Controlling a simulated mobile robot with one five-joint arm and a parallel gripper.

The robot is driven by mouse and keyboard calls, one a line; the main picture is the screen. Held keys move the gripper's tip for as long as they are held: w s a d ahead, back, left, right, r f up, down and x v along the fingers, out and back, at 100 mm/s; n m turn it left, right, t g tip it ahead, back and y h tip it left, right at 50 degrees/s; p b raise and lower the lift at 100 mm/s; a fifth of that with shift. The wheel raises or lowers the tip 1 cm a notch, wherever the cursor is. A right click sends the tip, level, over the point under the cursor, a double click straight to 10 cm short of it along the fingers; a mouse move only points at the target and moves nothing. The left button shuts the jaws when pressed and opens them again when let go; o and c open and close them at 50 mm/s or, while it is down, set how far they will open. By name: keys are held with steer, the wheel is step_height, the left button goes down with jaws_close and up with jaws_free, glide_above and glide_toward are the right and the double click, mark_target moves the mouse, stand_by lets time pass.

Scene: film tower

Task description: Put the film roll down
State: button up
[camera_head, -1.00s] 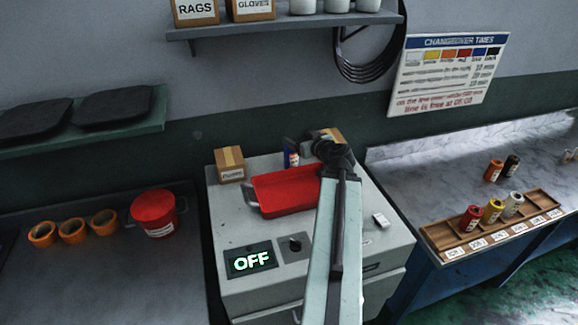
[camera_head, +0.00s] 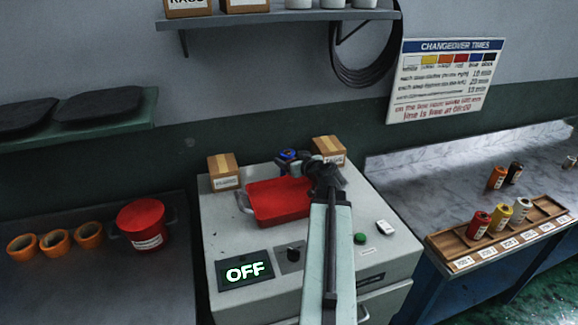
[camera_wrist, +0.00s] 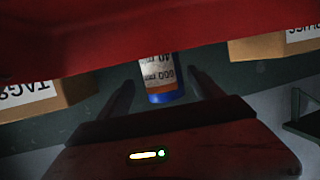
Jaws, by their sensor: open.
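The film roll, blue with a pale printed label, shows in the wrist view (camera_wrist: 160,75) between the two fingers of my gripper (camera_wrist: 163,88), with gaps on both sides. In the head view the blue film roll (camera_head: 288,155) is at the back of the grey machine top, behind the red tray (camera_head: 278,204). My gripper in the head view (camera_head: 303,164) is just right of the roll, partly hidden by its own wrist. It is open. The roll's base is hidden, so I cannot tell what it rests on.
Two cardboard boxes (camera_head: 223,170) (camera_head: 329,149) stand at the back corners of the machine top. In front are a lit OFF display (camera_head: 245,269), a knob (camera_head: 293,254) and a green button (camera_head: 360,238). A red pot (camera_head: 143,226) stands left; a wooden rack (camera_head: 500,229) with rolls lies right.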

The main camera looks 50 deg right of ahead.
steer(key=b+x, duration=0.1)
steer(key=x, duration=0.3)
steer(key=shift+w+a, duration=0.1)
steer(key=shift+w, duration=0.2)
steer(key=shift+s, duration=0.1)
jaws_close()
step_height(320, 180, up, 10)
steer(key=p, duration=1)
steer(key=shift+r, duration=0.15)
